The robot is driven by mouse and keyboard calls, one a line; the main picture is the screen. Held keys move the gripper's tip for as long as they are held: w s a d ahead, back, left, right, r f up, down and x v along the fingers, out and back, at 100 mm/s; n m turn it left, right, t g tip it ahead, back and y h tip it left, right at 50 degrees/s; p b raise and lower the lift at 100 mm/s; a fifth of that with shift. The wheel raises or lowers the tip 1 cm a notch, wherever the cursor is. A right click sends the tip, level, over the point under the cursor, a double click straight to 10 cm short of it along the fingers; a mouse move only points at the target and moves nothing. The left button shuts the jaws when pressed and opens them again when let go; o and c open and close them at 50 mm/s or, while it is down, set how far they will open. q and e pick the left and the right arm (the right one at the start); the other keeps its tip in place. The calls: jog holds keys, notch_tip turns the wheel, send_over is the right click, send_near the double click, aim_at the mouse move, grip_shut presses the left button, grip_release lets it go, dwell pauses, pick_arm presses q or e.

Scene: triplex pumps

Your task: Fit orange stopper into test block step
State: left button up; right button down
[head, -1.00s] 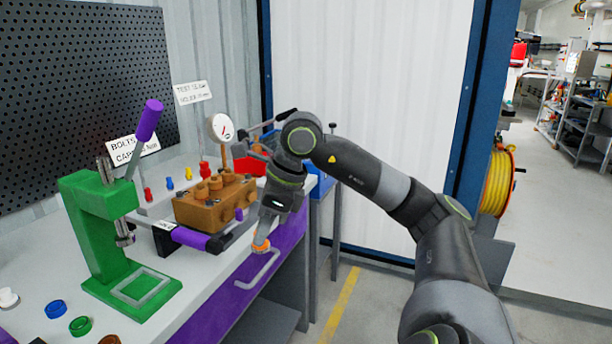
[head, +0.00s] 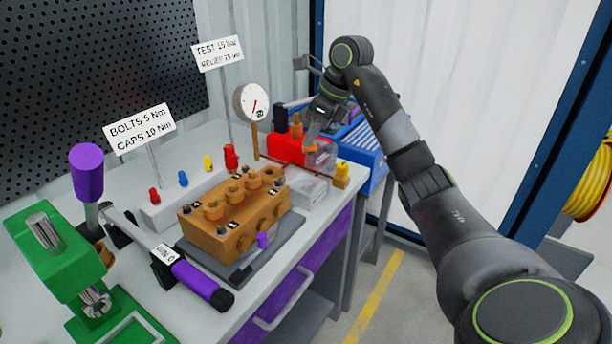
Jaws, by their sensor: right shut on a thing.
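My right gripper (head: 314,133) reaches down over the back right of the bench, shut on the small orange stopper (head: 309,149). The stopper is at the fingertips, in front of a red block (head: 285,149) and a clear part (head: 325,155). It is above a pale grey stepped block (head: 302,189), which may be the test block; I cannot tell whether they touch. A brown-orange pump block (head: 232,220) with several caps stands nearer, on a dark plate. My left gripper is not in view.
A round gauge (head: 251,103) stands behind the pump block. A white rack (head: 180,205) holds small coloured plugs. A green press (head: 50,255) and a purple-handled wrench (head: 195,280) are at the front left. A yellow piece (head: 342,172) sits by the bench edge.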

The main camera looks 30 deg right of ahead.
jog(key=shift+w+a+r, duration=0.1)
jog(key=shift+w+a, duration=0.15)
jog(key=shift+a, duration=0.1)
jog(key=shift+w+f, duration=0.1)
jog(key=shift+f, duration=0.2)
notch_tip(320, 180, down, 2)
jog(key=shift+w+f+b, duration=0.15)
jog(key=shift+b, duration=1.1)
jog(key=shift+f, duration=3.65)
